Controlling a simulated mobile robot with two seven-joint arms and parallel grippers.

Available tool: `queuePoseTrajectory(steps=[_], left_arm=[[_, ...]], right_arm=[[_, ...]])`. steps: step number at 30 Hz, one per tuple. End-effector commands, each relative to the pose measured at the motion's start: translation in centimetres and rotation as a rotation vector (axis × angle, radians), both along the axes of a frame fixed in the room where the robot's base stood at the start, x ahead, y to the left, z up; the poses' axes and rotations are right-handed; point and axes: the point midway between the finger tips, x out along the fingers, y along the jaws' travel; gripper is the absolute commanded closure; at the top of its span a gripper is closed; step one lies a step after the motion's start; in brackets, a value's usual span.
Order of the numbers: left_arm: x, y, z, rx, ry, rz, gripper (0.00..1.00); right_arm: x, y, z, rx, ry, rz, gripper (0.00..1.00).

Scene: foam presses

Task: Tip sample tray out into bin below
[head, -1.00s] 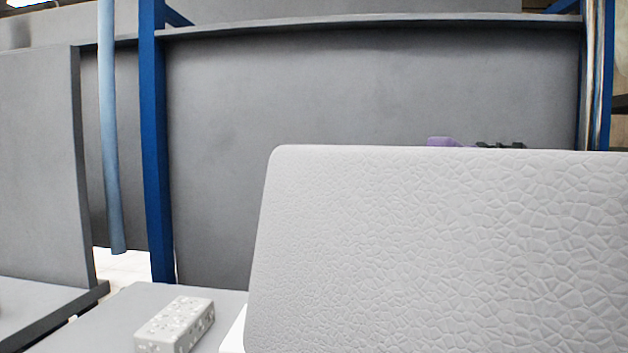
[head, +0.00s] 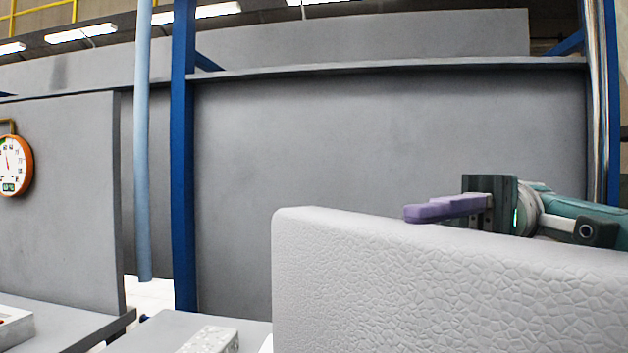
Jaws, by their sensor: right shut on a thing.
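My right gripper (head: 412,212) comes in from the right behind a big pale grey textured slab (head: 450,280). Its purple fingers point left, just above the slab's top edge. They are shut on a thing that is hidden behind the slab. No sample tray can be made out, and I cannot tell whether the slab is part of what I hold. No bin below shows. My left gripper is not in view.
A grey pitted block (head: 210,342) lies on a grey surface (head: 160,330) at lower left. Behind stand a blue post (head: 185,180), a light blue pipe (head: 143,150) and large grey panels (head: 390,140).

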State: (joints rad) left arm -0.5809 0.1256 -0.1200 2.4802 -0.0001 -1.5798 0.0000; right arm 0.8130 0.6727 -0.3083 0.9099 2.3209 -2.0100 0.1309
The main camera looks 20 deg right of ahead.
Motion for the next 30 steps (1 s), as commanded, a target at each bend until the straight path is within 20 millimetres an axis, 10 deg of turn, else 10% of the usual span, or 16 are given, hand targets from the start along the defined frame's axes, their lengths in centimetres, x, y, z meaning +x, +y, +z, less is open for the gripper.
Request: queuePoseTrajectory(steps=[30], left_arm=[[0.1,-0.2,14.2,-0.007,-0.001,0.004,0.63]], right_arm=[[-1.8,6.6,1.5,-0.387,-0.097,0.003,1.0]])
